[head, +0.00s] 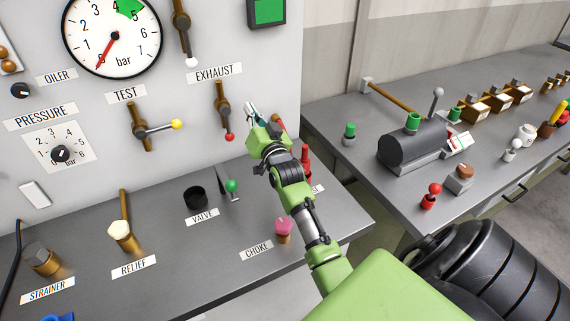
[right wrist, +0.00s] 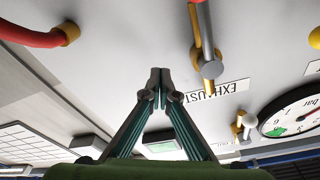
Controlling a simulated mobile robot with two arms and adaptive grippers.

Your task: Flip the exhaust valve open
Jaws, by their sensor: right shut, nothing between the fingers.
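The exhaust valve (head: 222,100) is a brass fitting on the upright panel, below the EXHAUST label (head: 215,74). Its lever hangs down and ends in a red knob (head: 229,137). My right gripper (head: 250,108) is just right of the valve, apart from the lever, with its fingers shut and empty. The right wrist view is upside down: the shut fingertips (right wrist: 160,73) are left of the valve (right wrist: 208,45) there, with a gap between. The red knob (right wrist: 197,1) is cut by the top edge. My left gripper is not in view.
The test valve (head: 145,128) with a yellow-tipped lever is left on the panel. Below on the bench stand a green-knobbed valve (head: 232,186) and a pink choke knob (head: 283,227). A red hose (right wrist: 35,38) shows in the right wrist view. A second bench (head: 350,165) is at right.

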